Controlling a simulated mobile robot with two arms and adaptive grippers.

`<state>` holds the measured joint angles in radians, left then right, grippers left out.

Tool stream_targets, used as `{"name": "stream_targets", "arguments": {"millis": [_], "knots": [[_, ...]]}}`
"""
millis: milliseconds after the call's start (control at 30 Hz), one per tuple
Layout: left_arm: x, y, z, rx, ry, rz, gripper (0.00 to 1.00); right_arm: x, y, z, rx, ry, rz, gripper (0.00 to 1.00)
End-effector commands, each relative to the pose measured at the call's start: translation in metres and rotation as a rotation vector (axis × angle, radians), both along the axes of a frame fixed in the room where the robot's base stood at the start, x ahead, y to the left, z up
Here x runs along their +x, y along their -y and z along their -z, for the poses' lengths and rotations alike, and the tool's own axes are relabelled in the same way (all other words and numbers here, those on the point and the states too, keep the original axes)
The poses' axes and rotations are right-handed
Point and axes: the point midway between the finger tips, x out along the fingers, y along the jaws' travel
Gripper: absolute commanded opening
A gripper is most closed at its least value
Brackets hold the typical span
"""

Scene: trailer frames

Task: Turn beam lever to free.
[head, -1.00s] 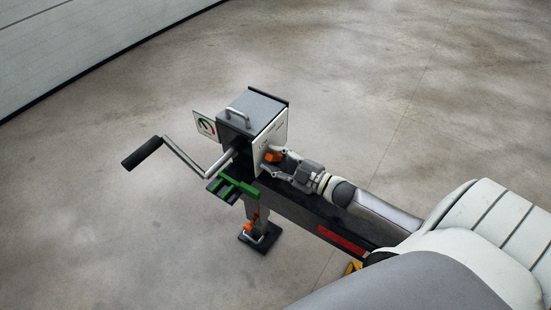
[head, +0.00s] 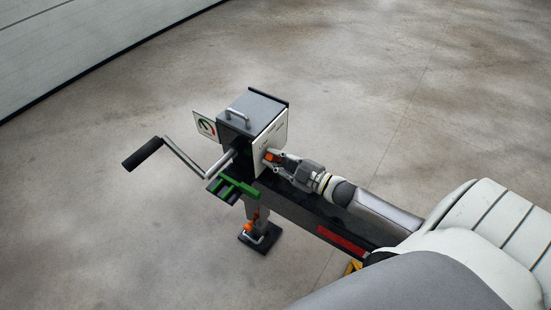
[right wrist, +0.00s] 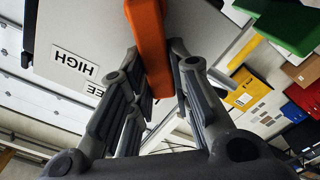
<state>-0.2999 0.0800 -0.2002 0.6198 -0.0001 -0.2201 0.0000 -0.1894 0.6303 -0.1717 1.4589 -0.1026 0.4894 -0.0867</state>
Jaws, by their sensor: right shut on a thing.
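The orange beam lever (head: 271,157) is on the white side panel (head: 275,137) of the grey box. In the right wrist view the lever (right wrist: 149,45) is a long orange bar. The panel beside it (right wrist: 75,30) has the label HIGH (right wrist: 74,63) and a second label, partly covered, of which EE (right wrist: 95,90) shows. My right gripper (head: 271,161) is at the panel, shut on the lever, with one finger on each side of it in the right wrist view (right wrist: 156,65). The lever's pivot is hidden. My left gripper is not in view.
A crank with a black handle (head: 142,154) sticks out left of the box. A green bracket (head: 232,187) sits below it. A dark beam (head: 310,215) runs to the lower right under my right arm. The concrete floor (head: 100,220) around is clear.

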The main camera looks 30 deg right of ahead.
Motion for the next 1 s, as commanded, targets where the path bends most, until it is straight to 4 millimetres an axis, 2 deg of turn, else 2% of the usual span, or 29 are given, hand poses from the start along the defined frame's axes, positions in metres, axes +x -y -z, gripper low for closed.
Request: {"name": "stream_targets", "arguments": {"millis": [500, 1000], "knots": [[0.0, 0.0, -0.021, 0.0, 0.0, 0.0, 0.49, 0.006, 0.016, -0.011, 0.344, -0.146, 0.0, 0.0], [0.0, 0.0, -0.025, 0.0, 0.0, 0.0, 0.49, 0.012, 0.031, -0.013, 0.636, -0.264, 0.001, 0.0]]}}
